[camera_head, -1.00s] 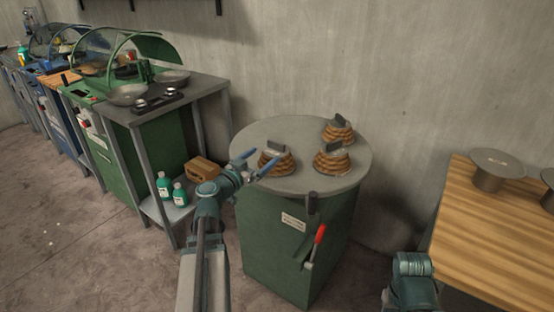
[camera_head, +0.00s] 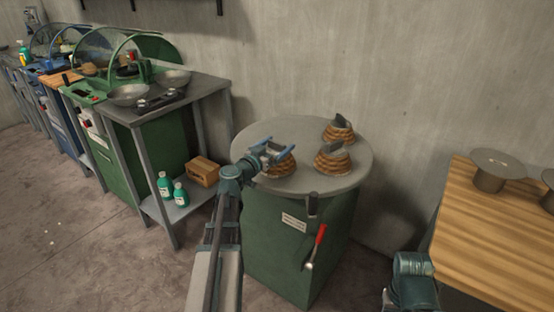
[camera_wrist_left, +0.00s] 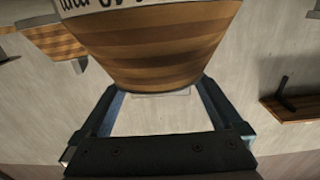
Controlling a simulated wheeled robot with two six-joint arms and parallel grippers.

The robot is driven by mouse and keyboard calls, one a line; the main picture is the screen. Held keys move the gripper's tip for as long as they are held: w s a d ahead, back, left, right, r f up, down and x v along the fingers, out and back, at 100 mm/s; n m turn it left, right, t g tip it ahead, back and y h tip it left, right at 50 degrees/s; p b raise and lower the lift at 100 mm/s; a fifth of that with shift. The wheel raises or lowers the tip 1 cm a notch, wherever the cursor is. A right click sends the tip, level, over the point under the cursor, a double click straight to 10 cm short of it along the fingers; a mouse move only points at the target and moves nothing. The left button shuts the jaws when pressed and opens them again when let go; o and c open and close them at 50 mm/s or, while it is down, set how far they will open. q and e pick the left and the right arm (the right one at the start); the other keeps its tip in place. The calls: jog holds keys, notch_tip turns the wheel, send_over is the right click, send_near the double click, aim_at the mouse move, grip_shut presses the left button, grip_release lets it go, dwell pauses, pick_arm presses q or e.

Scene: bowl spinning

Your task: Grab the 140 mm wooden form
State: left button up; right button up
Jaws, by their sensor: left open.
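Three banded wooden forms with dark label plates stand on the round grey tabletop: a left one (camera_head: 284,167), a right one (camera_head: 333,162) and a back one (camera_head: 340,133). My left gripper (camera_head: 271,149) is open at the left form and partly hides it. In the left wrist view, a wooden form (camera_wrist_left: 165,55) fills the upper middle, just ahead of and between the open fingers (camera_wrist_left: 160,90). Contact with the fingers cannot be told.
The forms' round tabletop (camera_head: 300,188) sits on a green cabinet (camera_head: 275,240) with a red-handled lever (camera_head: 319,236). A wooden table (camera_head: 490,235) with dark round pieces is at the right. A grey stand with bottles (camera_head: 165,186) and a box (camera_head: 202,171) is at the left.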

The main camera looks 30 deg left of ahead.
pick_arm(q)
jog(key=shift+c, duration=0.3)
grip_shut()
jog(key=shift+r, duration=0.1)
dwell(0.4)
